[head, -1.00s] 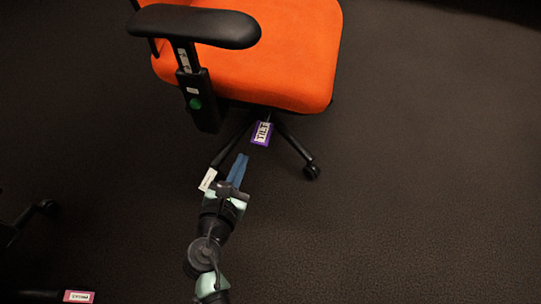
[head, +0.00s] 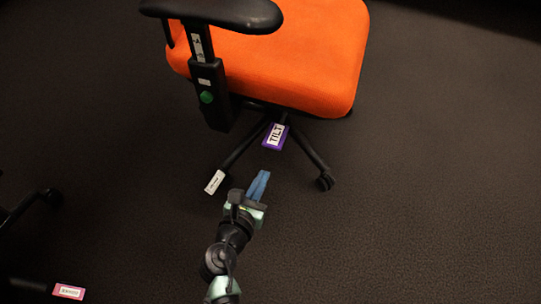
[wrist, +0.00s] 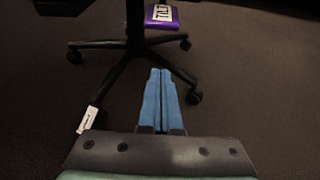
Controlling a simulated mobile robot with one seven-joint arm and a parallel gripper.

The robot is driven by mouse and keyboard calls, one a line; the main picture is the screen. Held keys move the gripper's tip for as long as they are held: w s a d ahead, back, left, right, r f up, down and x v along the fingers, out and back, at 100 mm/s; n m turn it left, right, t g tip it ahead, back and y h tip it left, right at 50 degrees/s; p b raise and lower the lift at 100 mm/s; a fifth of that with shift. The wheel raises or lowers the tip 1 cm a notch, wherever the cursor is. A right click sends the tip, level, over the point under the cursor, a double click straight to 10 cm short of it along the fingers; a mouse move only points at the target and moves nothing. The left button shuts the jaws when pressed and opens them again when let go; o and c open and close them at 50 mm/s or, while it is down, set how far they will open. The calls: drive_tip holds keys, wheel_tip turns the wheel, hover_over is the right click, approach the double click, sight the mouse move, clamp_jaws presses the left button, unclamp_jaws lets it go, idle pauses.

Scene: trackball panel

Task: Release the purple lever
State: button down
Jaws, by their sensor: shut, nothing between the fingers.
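The purple lever (head: 275,136) is a flat paddle with a white TILT label, sticking out under the front of the orange seat (head: 290,60). It also shows at the top of the wrist view (wrist: 161,15), right of the chair's column. My gripper (head: 260,182) has blue fingers that are shut and empty. It is apart from the lever, nearer to me and slightly left of it in the head view. In the wrist view the fingertips (wrist: 160,72) point towards the chair base, with the lever beyond them.
The chair's black legs (head: 315,155) with castors spread below the lever on both sides. A white tag (head: 215,181) sits on the left leg. A black armrest (head: 212,12) with a green button (head: 207,97) stands at left. A pink tag (head: 69,291) lies lower left. Floor at right is clear.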

sight(276, 136)
drive_tip(key=f+b+x, duration=0.1)
drive_tip(key=b+x, duration=0.2)
drive_tip(key=x, duration=0.3)
drive_tip(key=r, duration=0.3)
drive_tip(key=r+b, duration=0.1)
drive_tip(key=shift+w+r, duration=0.3)
